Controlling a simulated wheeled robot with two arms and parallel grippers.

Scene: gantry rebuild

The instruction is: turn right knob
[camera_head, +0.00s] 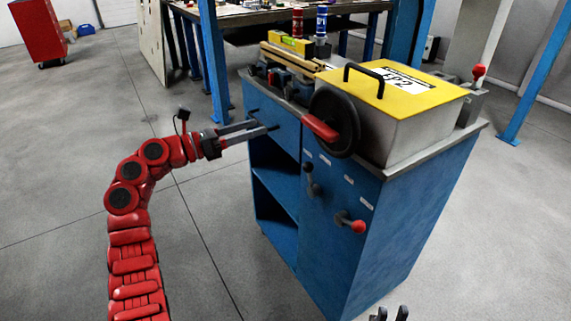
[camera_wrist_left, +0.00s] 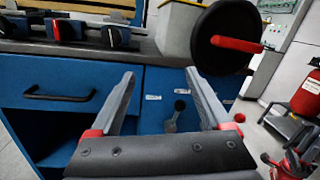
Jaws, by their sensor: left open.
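The right knob (camera_head: 355,223) is a grey lever with a red tip on the blue cabinet's front panel. Its red ball shows in the left wrist view (camera_wrist_left: 240,117), just right of my right-hand finger there. The left knob (camera_head: 310,178) is dark and sits higher on the panel; it shows between my fingers in the left wrist view (camera_wrist_left: 180,106). My left gripper (camera_head: 267,126) is open and empty in front of the cabinet's upper left, apart from both knobs. My right gripper (camera_head: 390,315) shows only its fingertips at the bottom edge, spread apart; the rest is out of frame.
A black handwheel with a red handle (camera_head: 320,128) juts out above the knobs. A yellow-lidded box (camera_head: 385,80) stands on the blue cabinet (camera_head: 345,260). A drawer handle (camera_wrist_left: 60,95) is at left in the left wrist view. The floor before the cabinet is clear.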

